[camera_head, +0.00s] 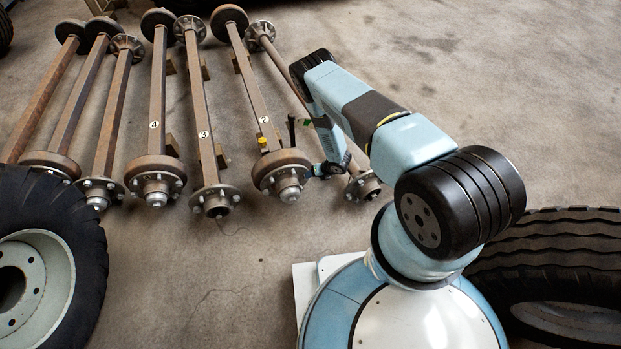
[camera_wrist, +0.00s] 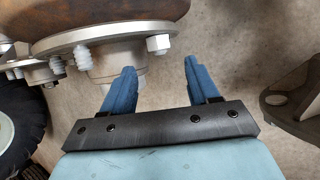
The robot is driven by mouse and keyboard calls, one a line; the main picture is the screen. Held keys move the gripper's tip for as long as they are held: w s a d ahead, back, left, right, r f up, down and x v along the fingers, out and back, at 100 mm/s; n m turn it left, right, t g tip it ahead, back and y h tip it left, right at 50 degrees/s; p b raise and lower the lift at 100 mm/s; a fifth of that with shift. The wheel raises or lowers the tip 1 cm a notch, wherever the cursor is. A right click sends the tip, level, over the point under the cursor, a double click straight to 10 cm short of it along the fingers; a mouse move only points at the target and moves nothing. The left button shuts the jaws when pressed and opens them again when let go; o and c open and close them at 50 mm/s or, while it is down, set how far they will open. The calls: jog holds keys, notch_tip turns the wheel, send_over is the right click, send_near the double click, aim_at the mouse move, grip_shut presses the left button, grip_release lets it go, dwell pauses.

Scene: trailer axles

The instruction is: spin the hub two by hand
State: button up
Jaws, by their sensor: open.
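Hub two (camera_head: 283,178) is a grey studded hub with a rusty brown drum at the near end of the axle labelled 2 (camera_head: 255,92). In the wrist view the hub's flange (camera_wrist: 108,40) fills the upper left, with pale studs on its rim. My gripper (camera_head: 318,170) is beside the hub on its right, partly hidden by my arm in the head view. In the wrist view my gripper (camera_wrist: 160,64) has two blue fingers spread apart with nothing held. A pale stud stands above the gap, and the left finger overlaps the hub's centre cap. Contact cannot be told.
Another axle's hub (camera_head: 363,186) is close on the right; its flange (camera_wrist: 297,100) shows in the wrist view. The axle labelled 3 (camera_head: 204,130) lies to the left, with several others beyond. Large tyres stand at left (camera_head: 70,225) and right (camera_head: 560,245). Floor in front is clear.

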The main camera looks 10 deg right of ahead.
jog(key=x, duration=0.6)
jog(key=shift+a+f, duration=0.15)
jog(key=shift+f, duration=0.05)
grip_shut()
dwell(0.5)
